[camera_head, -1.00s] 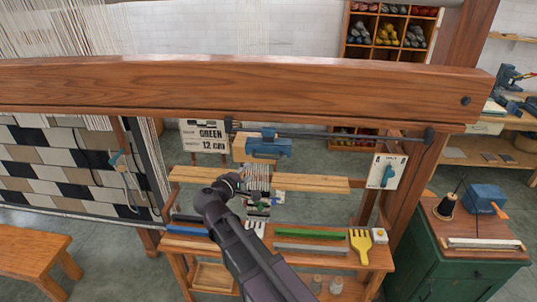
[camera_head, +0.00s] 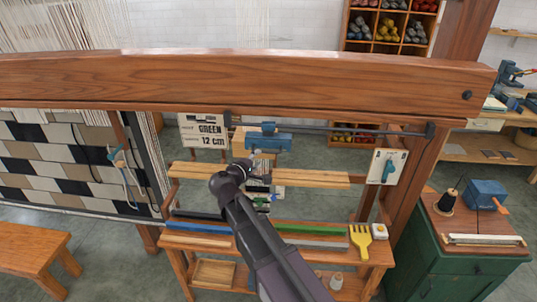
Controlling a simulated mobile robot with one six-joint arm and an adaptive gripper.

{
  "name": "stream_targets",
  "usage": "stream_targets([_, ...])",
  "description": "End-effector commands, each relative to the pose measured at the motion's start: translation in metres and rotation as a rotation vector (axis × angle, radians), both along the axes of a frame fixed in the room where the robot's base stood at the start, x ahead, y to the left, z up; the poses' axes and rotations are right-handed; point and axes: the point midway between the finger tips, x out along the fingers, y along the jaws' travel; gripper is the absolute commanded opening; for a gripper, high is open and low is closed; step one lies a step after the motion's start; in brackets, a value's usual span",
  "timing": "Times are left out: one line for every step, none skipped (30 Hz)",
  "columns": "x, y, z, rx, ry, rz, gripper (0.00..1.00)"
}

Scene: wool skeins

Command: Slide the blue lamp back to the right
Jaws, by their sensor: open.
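The blue lamp (camera_head: 268,141) hangs on a dark horizontal rail (camera_head: 350,131) below the loom's big beam, close to the rail's left end. My gripper (camera_head: 258,171) is just below the lamp, in front of the wooden shelf bar. It is small and partly hidden behind my dark wrist, with its jaws open. I cannot tell whether it touches the lamp. No object shows in it.
A sign reading GREEN 12 cm (camera_head: 203,130) hangs left of the lamp. The rail right of the lamp looks clear up to its end bracket (camera_head: 430,131). A switch panel (camera_head: 388,167) hangs below that. A bench (camera_head: 200,248) holds a yellow comb (camera_head: 360,241).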

Motion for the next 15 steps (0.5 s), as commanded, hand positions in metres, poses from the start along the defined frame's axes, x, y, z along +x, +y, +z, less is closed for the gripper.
stream_targets([0.01, -0.003, -0.003, 0.001, 0.0, -0.001, 0.51])
stream_targets([0.014, -0.005, -0.004, 0.001, 0.0, -0.001, 0.51])
stream_targets([0.019, -0.008, -0.005, 0.001, 0.001, -0.002, 0.51])
stream_targets([0.023, -0.01, -0.006, 0.001, 0.001, -0.002, 0.51])
stream_targets([0.027, -0.011, -0.007, 0.001, 0.0, -0.001, 0.51])
stream_targets([0.033, -0.013, -0.008, 0.001, 0.0, 0.0, 0.51])
stream_targets([0.036, -0.015, -0.009, 0.001, 0.001, -0.001, 0.51])
stream_targets([0.04, -0.017, -0.01, 0.001, 0.001, -0.002, 0.51])
stream_targets([0.044, -0.019, -0.011, 0.001, 0.001, -0.001, 0.51])
stream_targets([0.047, -0.021, -0.011, 0.001, 0.0, 0.0, 0.51])
stream_targets([0.05, -0.022, -0.012, 0.001, 0.0, 0.0, 0.51])
stream_targets([0.053, -0.023, -0.012, 0.001, 0.0, 0.0, 0.51])
stream_targets([0.056, -0.025, -0.013, 0.0, 0.0, 0.0, 0.51])
stream_targets([0.058, -0.026, -0.013, 0.0, 0.0, 0.0, 0.51])
stream_targets([0.06, -0.027, -0.014, 0.0, 0.0, 0.0, 0.51])
